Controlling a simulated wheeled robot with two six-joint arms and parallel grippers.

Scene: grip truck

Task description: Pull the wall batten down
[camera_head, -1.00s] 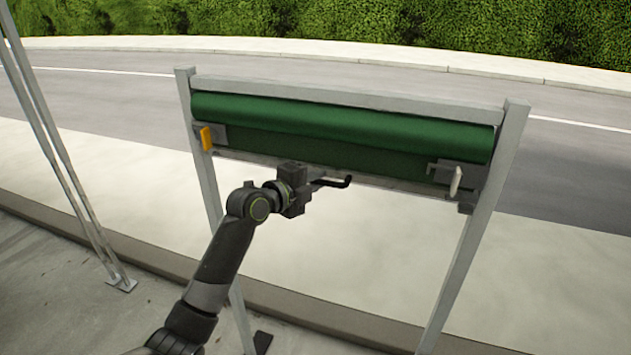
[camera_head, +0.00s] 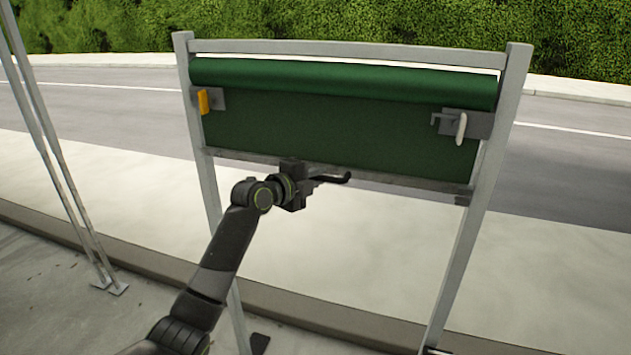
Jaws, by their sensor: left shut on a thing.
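The wall batten (camera_head: 410,186) is a long thin grey bar along the bottom edge of a green sheet (camera_head: 320,128). The sheet hangs from a green roll (camera_head: 340,80) at the top of a grey metal frame (camera_head: 194,130). My left gripper (camera_head: 328,179) is at the middle of the batten, with its black fingers shut on it. The gripper body hides part of the batten and the exact grip. The batten lies nearly level between the two posts, below the side brackets. My right gripper is out of view.
A yellow tab (camera_head: 203,102) is on the left post's bracket. A white lever (camera_head: 461,129) with a metal hook is on the right bracket. Below the batten, the space between the posts is open. Slim metal poles (camera_head: 62,160) stand at the left.

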